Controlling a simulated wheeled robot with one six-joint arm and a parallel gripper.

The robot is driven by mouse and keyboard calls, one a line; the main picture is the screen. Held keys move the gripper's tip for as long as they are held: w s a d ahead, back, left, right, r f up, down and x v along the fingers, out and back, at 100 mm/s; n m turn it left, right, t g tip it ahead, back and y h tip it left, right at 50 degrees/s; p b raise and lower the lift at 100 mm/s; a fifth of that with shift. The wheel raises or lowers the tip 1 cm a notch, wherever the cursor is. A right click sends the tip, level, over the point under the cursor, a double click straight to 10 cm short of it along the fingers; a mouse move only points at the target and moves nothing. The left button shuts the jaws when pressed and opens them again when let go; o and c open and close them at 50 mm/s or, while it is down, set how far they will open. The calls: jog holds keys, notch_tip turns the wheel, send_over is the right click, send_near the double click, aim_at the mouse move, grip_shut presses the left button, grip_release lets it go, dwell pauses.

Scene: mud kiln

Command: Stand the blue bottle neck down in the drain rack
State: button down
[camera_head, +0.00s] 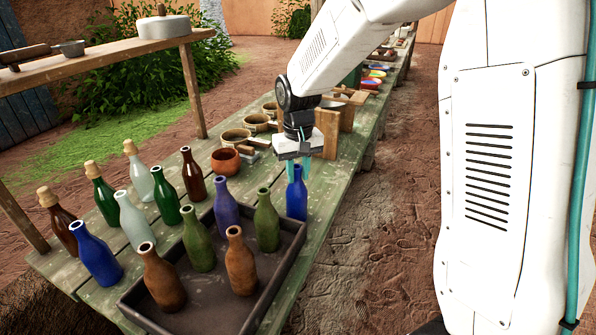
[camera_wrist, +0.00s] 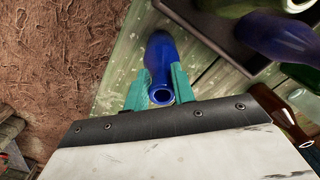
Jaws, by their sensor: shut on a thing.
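The blue bottle (camera_head: 297,198) is upright, neck up, at the right edge of the table, just right of the dark tray. My gripper (camera_head: 295,172) is above it with its teal fingers around the neck, shut on it. In the wrist view the blue bottle (camera_wrist: 161,50) shows its open mouth between the fingers of my gripper (camera_wrist: 160,84). I cannot tell whether its base touches the table. A wooden frame with upright boards (camera_head: 327,134) stands behind my gripper and may be the drain rack. It is partly hidden by my arm.
The dark tray (camera_head: 285,262) holds several upright bottles, one violet-blue (camera_head: 226,212). Another blue bottle (camera_head: 97,258) stands among several bottles left of the tray. A terracotta bowl (camera_head: 225,161) and several mugs (camera_head: 236,138) stand farther back. Open ground lies right of the table (camera_head: 335,185).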

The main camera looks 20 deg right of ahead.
jog(key=c, duration=1.2)
grip_release()
jog(key=shift+f, duration=0.1)
jog(key=shift+o, duration=0.2)
notch_tip(320, 180, up, 11)
jog(key=shift+f, duration=0.1)
jog(key=s+d+r, duration=0.1)
jog(key=s+r, duration=0.2)
jog(key=s, duration=0.6)
jog(key=s+d+r, duration=0.1)
jog(key=s+r, duration=0.2)
jog(key=s, duration=0.5)
jog(key=s+d+f+t, duration=0.1)
jog(key=s+f, duration=0.3)
jog(key=s, duration=1)
jog(key=shift+s, duration=0.15)
